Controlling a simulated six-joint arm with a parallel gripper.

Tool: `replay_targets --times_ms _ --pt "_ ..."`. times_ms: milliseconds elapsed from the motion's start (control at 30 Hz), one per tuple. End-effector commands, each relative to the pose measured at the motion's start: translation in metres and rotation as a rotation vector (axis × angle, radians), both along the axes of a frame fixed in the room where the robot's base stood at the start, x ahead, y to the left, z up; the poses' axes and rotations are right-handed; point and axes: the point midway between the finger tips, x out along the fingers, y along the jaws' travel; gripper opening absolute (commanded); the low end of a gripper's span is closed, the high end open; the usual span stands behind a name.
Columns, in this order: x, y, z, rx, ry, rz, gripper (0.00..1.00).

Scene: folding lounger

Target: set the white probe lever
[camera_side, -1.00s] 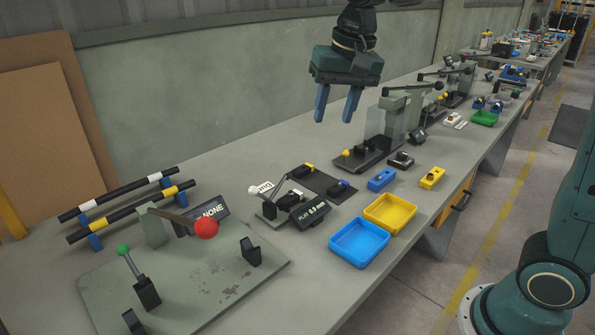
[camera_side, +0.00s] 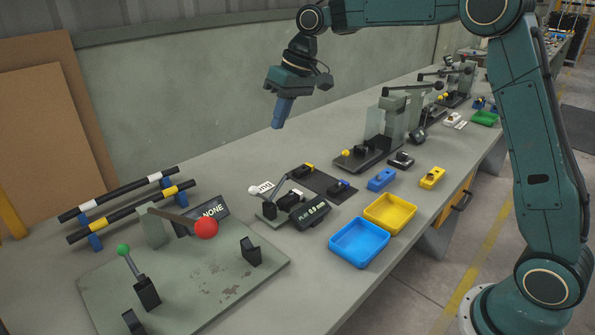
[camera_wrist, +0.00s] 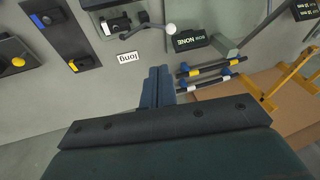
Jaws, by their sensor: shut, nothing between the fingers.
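The white probe lever's white ball knob (camera_side: 253,189) sits at the left end of a small dark fixture (camera_side: 270,211) in the middle of the bench; the knob also shows in the wrist view (camera_wrist: 170,28). A grey arm slopes up over this fixture. A black display (camera_side: 311,213) marked PLAY stands at its front; its digits are too small to read surely. My gripper (camera_side: 277,126) is shut and empty, well above the bench and behind the fixture. In the wrist view its fingertips (camera_wrist: 158,69) lie close together, below the knob in the picture.
A white label (camera_wrist: 128,58) reading "long" lies near the knob. The red-knobbed lever (camera_side: 206,229), NONE display (camera_side: 208,214) and striped bars (camera_side: 130,211) are at left. Blue (camera_side: 359,243) and yellow (camera_side: 390,213) trays are at front. A dark fixture with a yellow knob (camera_side: 346,153) stands right.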

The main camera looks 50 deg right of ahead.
Motion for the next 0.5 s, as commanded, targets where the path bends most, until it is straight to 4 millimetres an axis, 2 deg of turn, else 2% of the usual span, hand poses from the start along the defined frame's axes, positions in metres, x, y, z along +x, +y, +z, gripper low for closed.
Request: replay_targets --times_ms 100,500 --pt "0.0070 -0.0006 -0.0050 0.008 -0.009 0.041 0.00" --pt "0.0092 0.0014 -0.0112 0.011 -0.010 0.051 0.00"
